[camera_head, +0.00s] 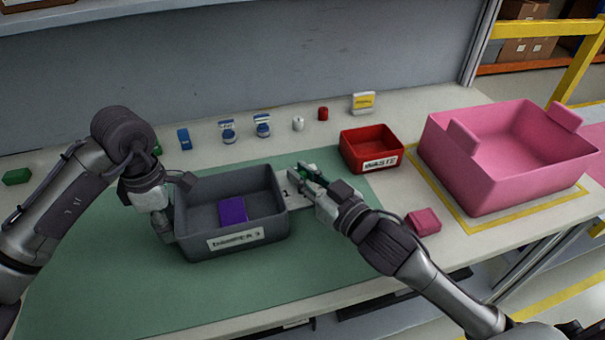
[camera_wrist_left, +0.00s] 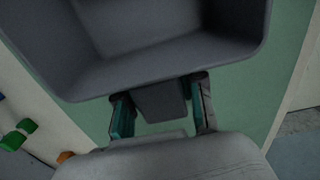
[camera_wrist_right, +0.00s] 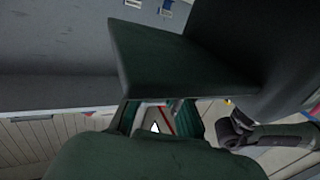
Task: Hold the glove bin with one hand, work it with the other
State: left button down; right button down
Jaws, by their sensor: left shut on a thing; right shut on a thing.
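The glove bin (camera_head: 232,241) is an open grey box with a white label on its front, upright on the green mat. A purple block (camera_head: 233,210) lies inside it. My left gripper (camera_head: 166,226) is at the bin's left side. In the left wrist view its fingers (camera_wrist_left: 162,112) are shut on a grey tab (camera_wrist_left: 160,98) below the bin's rim (camera_wrist_left: 165,72). My right gripper (camera_head: 305,180) is at the bin's right side. In the right wrist view its fingers (camera_wrist_right: 160,118) are shut on a small piece with a white triangle mark (camera_wrist_right: 155,127); the fingers partly hide this piece.
A red bin (camera_head: 370,151) stands right of the mat, and a large pink bin (camera_head: 500,160) stands further right. A pink block (camera_head: 423,221) lies near my right arm. Several small items line the back. The mat's front left (camera_head: 110,275) is clear.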

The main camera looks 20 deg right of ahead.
jog(key=shift+n+y, duration=0.3)
jog(key=shift+y, duration=0.1)
jog(key=shift+d+n+g+y, duration=0.2)
jog(key=shift+n+g+y, duration=0.3)
jog(key=shift+y, duration=0.1)
jog(key=shift+d+n+g+y, duration=0.15)
jog(key=shift+n+g+y, duration=0.25)
jog(key=shift+n+y, duration=0.15)
jog(key=g+y, duration=0.1)
jog(key=n+g+y, duration=0.1)
jog(key=n+y, duration=0.1)
jog(key=shift+w+d+r+g, duration=0.15)
jog(key=shift+w+d+g, duration=0.1)
jog(key=shift+g, duration=0.15)
jog(key=shift+w+d+n+g+y, duration=0.1)
jog(key=shift+d+n+g+y, duration=0.15)
jog(key=shift+n+g+y, duration=0.45)
jog(key=shift+w+d+n+g+y, duration=0.1)
jog(key=shift+d+n+g+y, duration=0.1)
jog(key=shift+n+g+y, duration=0.4)
jog(key=shift+d+n+g, duration=0.1)
jog(key=shift+n+g, duration=0.35)
jog(key=shift+g, duration=0.35)
jog(key=c, duration=1.1)
grip_release()
